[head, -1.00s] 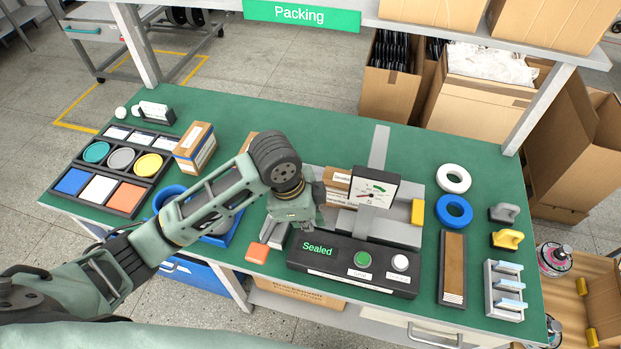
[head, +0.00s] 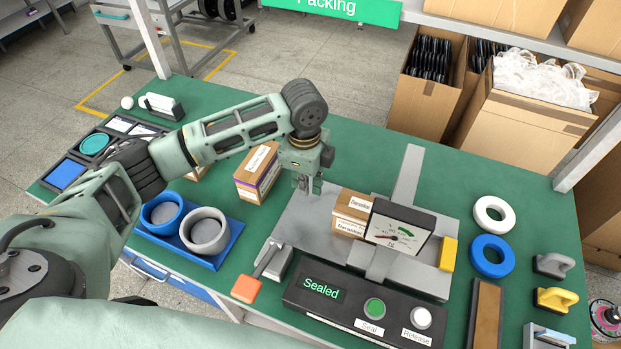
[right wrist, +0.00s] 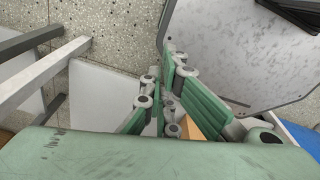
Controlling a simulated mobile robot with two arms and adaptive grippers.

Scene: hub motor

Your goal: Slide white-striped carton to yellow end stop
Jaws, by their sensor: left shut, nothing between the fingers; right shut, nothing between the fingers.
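A brown carton (head: 343,222) with white bands or labels lies on the grey plate (head: 300,228) of the sealing station, partly hidden by the dial gauge. The yellow end stop (head: 448,254) is at the plate's right end, apart from the carton, with the gauge and a grey crossbar between them. My left gripper (head: 311,188) is shut and empty, pointing down over the plate's back left part, left of the carton with a gap. My right gripper (right wrist: 172,108) shows in the right wrist view, shut and empty, away from the carton.
The gauge (head: 397,225) stands over the plate; the black panel (head: 330,300) reads "Sealed". A purple-striped carton (head: 258,172) stands left of my left gripper. A blue tray (head: 225,255) with round cups is at front left. White (head: 493,215) and blue (head: 491,256) rings lie right.

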